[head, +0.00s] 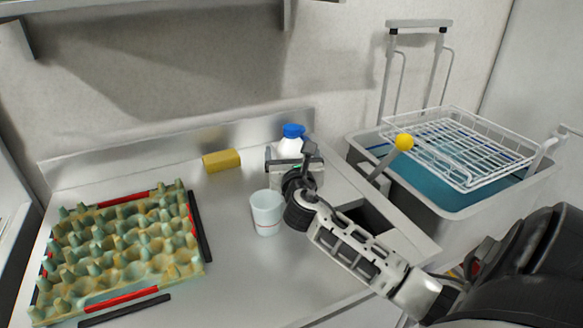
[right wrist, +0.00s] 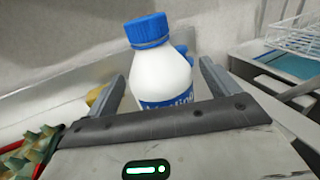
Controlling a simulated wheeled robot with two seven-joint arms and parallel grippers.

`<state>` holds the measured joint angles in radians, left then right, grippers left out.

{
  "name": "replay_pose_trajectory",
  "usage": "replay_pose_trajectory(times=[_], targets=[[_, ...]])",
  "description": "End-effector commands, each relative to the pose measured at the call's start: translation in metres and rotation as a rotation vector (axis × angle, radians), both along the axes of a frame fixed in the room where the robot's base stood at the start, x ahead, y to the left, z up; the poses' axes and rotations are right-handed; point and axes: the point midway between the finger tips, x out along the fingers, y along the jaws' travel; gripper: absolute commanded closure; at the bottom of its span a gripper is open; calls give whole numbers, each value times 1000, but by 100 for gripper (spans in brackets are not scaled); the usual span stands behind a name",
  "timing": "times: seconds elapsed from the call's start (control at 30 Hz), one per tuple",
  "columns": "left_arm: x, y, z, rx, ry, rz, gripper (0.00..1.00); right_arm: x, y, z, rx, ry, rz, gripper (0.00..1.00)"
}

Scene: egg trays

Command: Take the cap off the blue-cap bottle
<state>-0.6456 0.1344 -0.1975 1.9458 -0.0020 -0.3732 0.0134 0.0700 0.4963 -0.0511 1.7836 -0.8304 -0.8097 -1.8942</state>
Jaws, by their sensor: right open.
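The white bottle with its blue cap (head: 293,131) stands at the back of the counter, right of centre in the head view. In the right wrist view the blue cap (right wrist: 146,30) sits on the bottle's neck, and the white bottle body (right wrist: 160,75) with a blue label rises between the fingers. My right gripper (right wrist: 165,85) is open, with one finger on each side of the bottle; I cannot tell whether they touch it. In the head view my right gripper (head: 290,165) partly hides the bottle's lower part. My left gripper is not in view.
A white cup (head: 267,212) stands close to my right gripper. A yellow sponge (head: 221,160) lies at the back. A greenish egg tray (head: 150,262) fills the counter's left. A grey basin (head: 470,212) with a wire rack (head: 455,140) stands at right.

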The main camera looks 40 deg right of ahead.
Motion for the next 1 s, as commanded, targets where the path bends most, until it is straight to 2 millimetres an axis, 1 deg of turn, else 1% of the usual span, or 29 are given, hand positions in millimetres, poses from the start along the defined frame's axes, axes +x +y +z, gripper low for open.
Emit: replay_pose_trajectory(times=[0.1, 0.33, 0.63, 0.67, 0.87, 1.0], targets=[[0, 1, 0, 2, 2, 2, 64, 7, -6, 0, 1, -1, -1, 12], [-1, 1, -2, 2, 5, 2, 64, 8, -6, 0, 1, -1, 0, 12], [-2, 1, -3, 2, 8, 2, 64, 8, -6, 0, 0, 0, 0, 96], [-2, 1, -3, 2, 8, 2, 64, 8, -6, 2, -2, -5, 0, 96], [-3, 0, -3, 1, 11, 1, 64, 8, -6, 2, -2, -5, 0, 96], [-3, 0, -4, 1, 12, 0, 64, 8, -6, 8, -3, -6, 1, 96]])
